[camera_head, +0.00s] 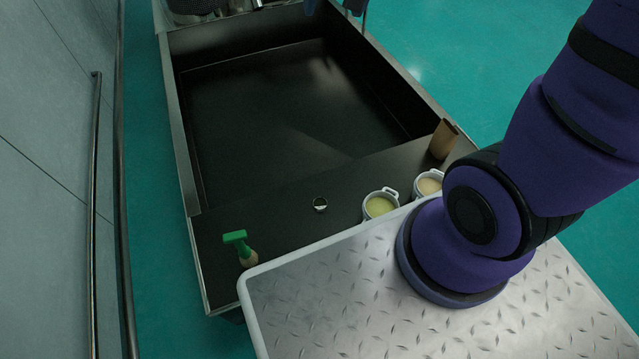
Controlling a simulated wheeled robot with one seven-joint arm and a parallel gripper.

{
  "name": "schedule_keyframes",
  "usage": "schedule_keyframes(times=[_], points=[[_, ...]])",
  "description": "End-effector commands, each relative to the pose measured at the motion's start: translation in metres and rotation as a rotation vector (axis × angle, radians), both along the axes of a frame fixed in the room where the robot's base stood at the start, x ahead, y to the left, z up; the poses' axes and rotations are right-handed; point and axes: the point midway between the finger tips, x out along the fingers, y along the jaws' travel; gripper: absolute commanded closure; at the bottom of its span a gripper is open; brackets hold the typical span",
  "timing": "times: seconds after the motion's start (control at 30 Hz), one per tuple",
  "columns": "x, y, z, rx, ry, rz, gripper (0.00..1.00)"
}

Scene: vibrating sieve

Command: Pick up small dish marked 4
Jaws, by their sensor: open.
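A small round dish (320,203) with a pale rim and dark inside sits on the dark front ledge of the bench. It is the only small dish in view, and no number can be read on it. My gripper is out of the picture, so its place relative to the dish does not show. Only links of my purple arm show at the right.
Two white handled pots with pale yellowish contents, a left one (380,205) and a right one (428,183), stand right of the dish. A brown container (443,139) stands behind them. The sunken black tray (195,150) looks empty.

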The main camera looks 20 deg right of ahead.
Motion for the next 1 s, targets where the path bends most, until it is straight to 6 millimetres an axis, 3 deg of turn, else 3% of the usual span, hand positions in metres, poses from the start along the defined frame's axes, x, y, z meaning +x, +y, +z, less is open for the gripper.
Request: schedule_keyframes(times=[0.2, 0.5, 0.77, 1.0], points=[[0.047, 0.011, -0.070, 0.032, 0.058, -0.056, 0.16], [0.088, 0.023, -0.181, 0.059, 0.128, -0.151, 0.16], [0.099, 0.032, -0.290, 0.064, 0.187, -0.241, 0.16], [0.086, 0.036, -0.396, 0.052, 0.243, -0.330, 0.16]])
